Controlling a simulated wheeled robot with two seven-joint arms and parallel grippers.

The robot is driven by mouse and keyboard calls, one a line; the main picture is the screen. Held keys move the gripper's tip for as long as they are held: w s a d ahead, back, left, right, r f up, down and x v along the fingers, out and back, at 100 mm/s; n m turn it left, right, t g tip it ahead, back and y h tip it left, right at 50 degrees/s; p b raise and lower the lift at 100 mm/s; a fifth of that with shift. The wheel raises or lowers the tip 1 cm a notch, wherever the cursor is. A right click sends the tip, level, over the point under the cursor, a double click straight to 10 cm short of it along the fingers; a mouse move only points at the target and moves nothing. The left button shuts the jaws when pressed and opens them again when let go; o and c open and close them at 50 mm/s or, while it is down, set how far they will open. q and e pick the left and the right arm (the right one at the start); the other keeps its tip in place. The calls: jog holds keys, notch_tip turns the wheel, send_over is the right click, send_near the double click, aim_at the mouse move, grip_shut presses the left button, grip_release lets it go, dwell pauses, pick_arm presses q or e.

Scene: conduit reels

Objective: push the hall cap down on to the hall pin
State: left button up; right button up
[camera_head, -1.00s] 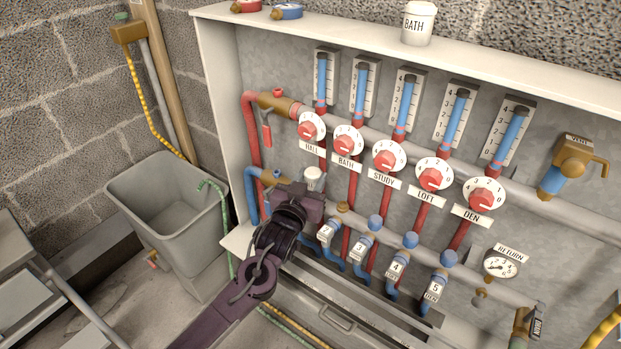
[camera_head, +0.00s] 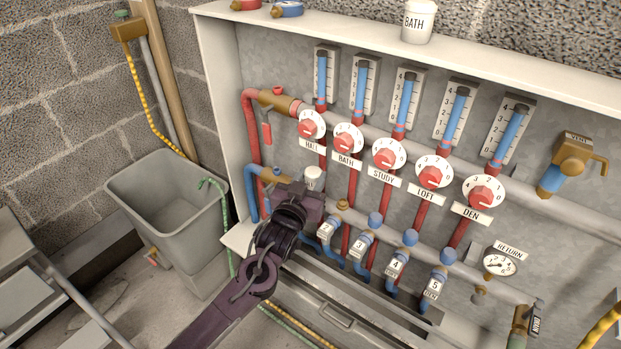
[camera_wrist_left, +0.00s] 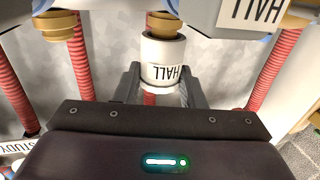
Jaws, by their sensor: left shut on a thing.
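The hall cap (camera_head: 314,174) is a white round cap in front of the left part of the manifold panel. In the left wrist view the cap (camera_wrist_left: 163,62) shows its upside-down HALL label, between the two grey fingers. My left gripper (camera_wrist_left: 160,88) is shut on it. In the head view my left gripper (camera_head: 307,192) hides much of the cap's lower part. A brass fitting (camera_wrist_left: 164,22) lies close by the cap's rim in the left wrist view. The hall pin is hidden, and I cannot tell how far the cap is on it. My right gripper is not in view.
The HALL dial (camera_head: 311,125) and red pipes are just above the cap. A bare brass fitting (camera_head: 342,205) and several blue-capped valves (camera_head: 375,220) stand to the right. A grey bin (camera_head: 170,200) is at the left.

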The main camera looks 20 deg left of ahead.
pick_arm(q)
jog(key=shift+p, duration=0.3)
jog(key=shift+f, duration=0.25)
dwell(0.6)
jog(key=shift+p, duration=0.35)
jog(key=shift+f, duration=0.25)
dwell(1.6)
jog(key=o, duration=1.1)
jog(key=shift+c, duration=0.2)
